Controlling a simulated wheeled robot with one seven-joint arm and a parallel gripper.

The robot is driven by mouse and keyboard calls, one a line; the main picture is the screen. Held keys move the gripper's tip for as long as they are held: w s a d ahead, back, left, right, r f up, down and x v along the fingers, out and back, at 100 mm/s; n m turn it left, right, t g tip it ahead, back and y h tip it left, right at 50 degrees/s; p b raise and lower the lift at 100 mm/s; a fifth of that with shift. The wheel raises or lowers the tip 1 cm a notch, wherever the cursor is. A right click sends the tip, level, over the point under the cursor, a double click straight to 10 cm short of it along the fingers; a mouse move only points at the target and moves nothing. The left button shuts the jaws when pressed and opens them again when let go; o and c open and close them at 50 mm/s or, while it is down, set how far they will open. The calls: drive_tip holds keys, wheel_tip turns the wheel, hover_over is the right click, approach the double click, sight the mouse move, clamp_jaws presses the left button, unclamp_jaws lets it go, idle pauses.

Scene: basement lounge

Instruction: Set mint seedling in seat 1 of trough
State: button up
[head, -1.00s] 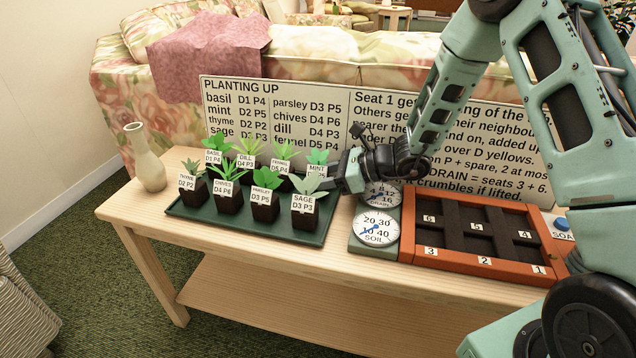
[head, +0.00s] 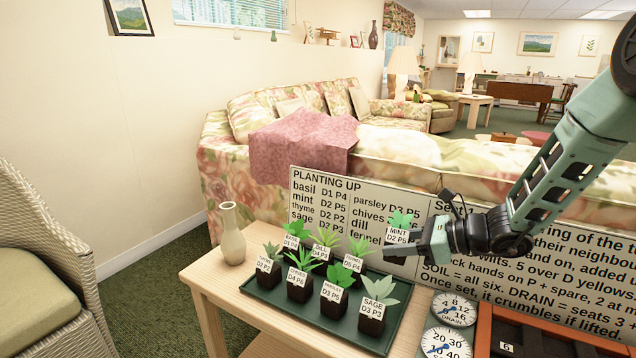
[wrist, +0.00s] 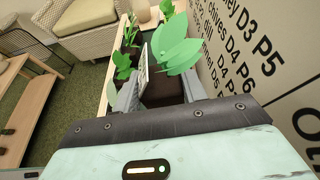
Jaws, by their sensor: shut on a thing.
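The mint seedling (head: 399,221) has bright green leaves and a label reading MINT D2 P5. My gripper (head: 403,252) is shut on it and holds it above the back right of the green tray (head: 397,318). In the wrist view the mint's leaves (wrist: 177,50) and dark soil block (wrist: 165,91) sit between the fingers. The trough (head: 483,330) has an orange rim and dark seats. Only its left part shows at the lower right, with the seat marked 6 visible; seat 1 is out of view.
Several other labelled seedlings, such as sage (head: 373,312) and parsley (head: 334,291), stand on the tray. A white vase (head: 231,238) stands at the table's left. Drain (head: 454,309) and soil (head: 445,344) dials lie between tray and trough. The text board (head: 325,225) stands behind.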

drive_tip(key=s+d+r+m+t+p, duration=0.1)
drive_tip(key=s+d+r+p, duration=0.7)
drive_tip(key=p, duration=1.8)
drive_tip(key=d+r, duration=0.2)
drive_tip(key=d, duration=0.1)
drive_tip(key=shift+d+h, duration=0.15)
drive_tip(key=shift+h, duration=0.15)
drive_tip(key=shift+m+t+h, duration=2)
drive_tip(key=shift+m+h, duration=0.3)
drive_tip(key=shift+m, duration=0.3)
drive_tip(key=shift+d, duration=0.1)
